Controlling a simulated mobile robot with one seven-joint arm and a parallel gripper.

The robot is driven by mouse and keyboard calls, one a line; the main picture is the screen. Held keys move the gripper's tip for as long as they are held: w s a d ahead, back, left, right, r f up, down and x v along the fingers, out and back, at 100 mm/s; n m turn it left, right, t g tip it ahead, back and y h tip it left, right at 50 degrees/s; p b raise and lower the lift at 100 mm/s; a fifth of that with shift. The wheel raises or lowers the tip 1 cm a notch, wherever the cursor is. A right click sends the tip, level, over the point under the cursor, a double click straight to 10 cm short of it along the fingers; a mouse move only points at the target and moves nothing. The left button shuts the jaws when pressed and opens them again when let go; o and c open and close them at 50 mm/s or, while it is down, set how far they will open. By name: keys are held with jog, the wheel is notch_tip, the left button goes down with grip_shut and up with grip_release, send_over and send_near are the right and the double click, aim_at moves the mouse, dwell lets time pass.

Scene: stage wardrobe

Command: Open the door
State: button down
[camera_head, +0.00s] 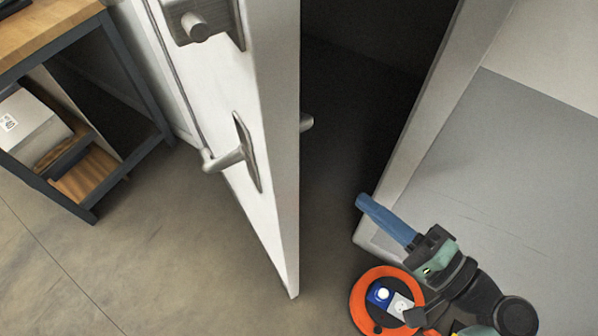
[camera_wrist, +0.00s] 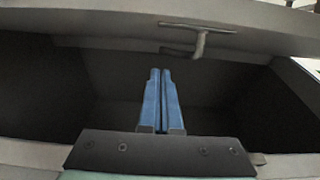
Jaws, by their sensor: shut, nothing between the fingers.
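The white door (camera_head: 262,130) stands ajar in the head view, with a dark gap between it and the frame on its right. A silver lever handle (camera_head: 232,158) is on its left face. A second handle (camera_head: 306,123) peeks out on the other face, and a handle also shows in the wrist view (camera_wrist: 199,42). My gripper (camera_head: 362,201) has blue fingers pressed together. It is at the opening near the frame's lower end, right of the door's edge and apart from both handles. In the wrist view the closed fingers (camera_wrist: 160,74) point into the dark space.
The door frame (camera_head: 412,130) and a grey wall panel (camera_head: 510,170) stand at the right, close to my arm. A table with dark legs (camera_head: 87,52) and a shelf holding a white box (camera_head: 28,128) is at the left. Floor in front of the door is clear.

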jog(key=w+a+p, duration=0.2)
jog(key=w+a, duration=0.3)
jog(key=a, duration=0.5)
jog(key=shift+w+a, duration=0.1)
jog(key=shift+a, duration=0.15)
